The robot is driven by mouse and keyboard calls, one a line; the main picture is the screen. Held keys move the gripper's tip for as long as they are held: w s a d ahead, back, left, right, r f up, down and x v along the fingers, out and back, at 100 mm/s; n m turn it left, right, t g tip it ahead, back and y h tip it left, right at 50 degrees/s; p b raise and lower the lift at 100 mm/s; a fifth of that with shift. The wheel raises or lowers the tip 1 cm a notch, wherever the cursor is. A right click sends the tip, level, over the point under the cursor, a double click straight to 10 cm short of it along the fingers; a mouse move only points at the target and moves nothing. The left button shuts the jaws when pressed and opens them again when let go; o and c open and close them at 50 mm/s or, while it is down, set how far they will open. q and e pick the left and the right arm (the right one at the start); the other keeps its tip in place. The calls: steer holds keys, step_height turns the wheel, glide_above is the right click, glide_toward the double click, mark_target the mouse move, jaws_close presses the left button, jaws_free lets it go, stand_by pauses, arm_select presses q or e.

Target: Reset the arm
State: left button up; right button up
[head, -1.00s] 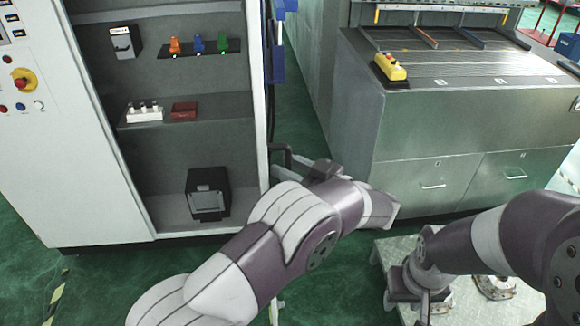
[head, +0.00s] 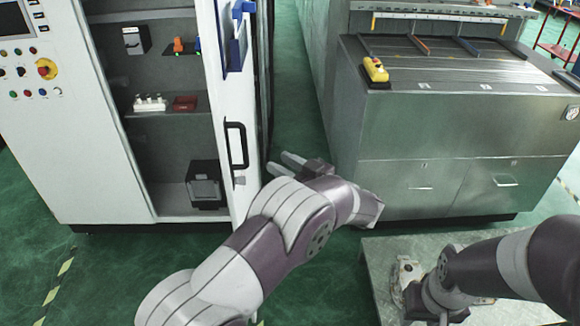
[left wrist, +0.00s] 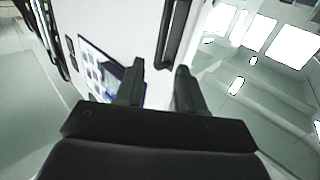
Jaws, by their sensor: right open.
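My left arm reaches up from the bottom. Its gripper (head: 287,164) is beside the white cabinet door (head: 222,90), a little right of its black handle (head: 236,146). In the left wrist view the two fingers (left wrist: 160,82) are apart with nothing between them. The handle also shows in that view (left wrist: 173,35), beyond the fingers and clear of them. My right arm comes in from the right. Its gripper points down low in the head view over the pale metal table, largely hidden by the wrist.
The cabinet stands partly open, with small items on its shelves (head: 160,112) and a black box (head: 205,184) at the bottom. A grey machine (head: 430,130) with a yellow control box (head: 375,70) stands right. Castings lie on the table (head: 375,262). Green floor shows between.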

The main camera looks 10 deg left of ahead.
arm_select(q)
steer(key=w+d+f+m+t+h, duration=0.45)
steer(key=d+f+m+h, duration=0.3)
steer(key=d+h, duration=0.35)
steer(key=s+f+m+g+h, duration=0.2)
steer(key=s+f+g+h, duration=0.2)
steer(key=h, duration=0.1)
steer(key=s+a+f+m+g, duration=0.1)
steer(key=s+a+g, duration=0.1)
steer(key=s, duration=0.3)
steer(key=s+a+m+g+h, duration=0.1)
steer(key=s+a+g, duration=0.15)
steer(key=s, duration=0.35)
steer(key=s+a+f+m+g, duration=0.1)
steer(key=s+a+g, duration=0.15)
steer(key=s, duration=0.25)
steer(key=s+a+r+g+y, duration=0.1)
steer(key=s+a+r, duration=0.3)
steer(key=s+a, duration=0.7)
steer(key=shift+s+a+y, duration=0.2)
steer(key=shift+s+y, duration=0.1)
steer(key=shift+s, duration=0.05)
